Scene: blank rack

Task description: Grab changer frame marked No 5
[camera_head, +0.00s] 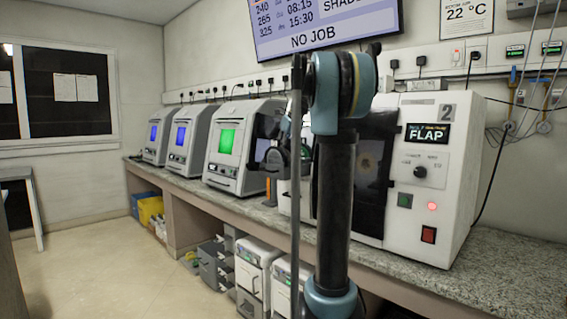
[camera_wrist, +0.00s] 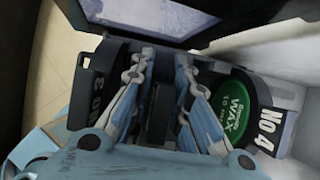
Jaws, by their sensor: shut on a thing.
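My gripper (camera_wrist: 163,60) is shut on a narrow dark part (camera_wrist: 160,102) between its two pale blue fingers in the wrist view. No No 5 mark is readable on that part. To its right is a dark frame marked No 4 (camera_wrist: 268,135), with a green disc labelled WAX (camera_wrist: 228,108) beside the fingers. To its left is another dark frame (camera_wrist: 88,95) with a white mark that seems to read No 3. In the head view my arm hides much of the gripper area.
A white machine with a FLAP display (camera_head: 430,180) stands on the granite counter (camera_head: 500,280) at right. Machines with blue and green screens (camera_head: 228,145) stand farther left. Drawer units (camera_head: 255,275) sit under the counter. The floor at left is clear.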

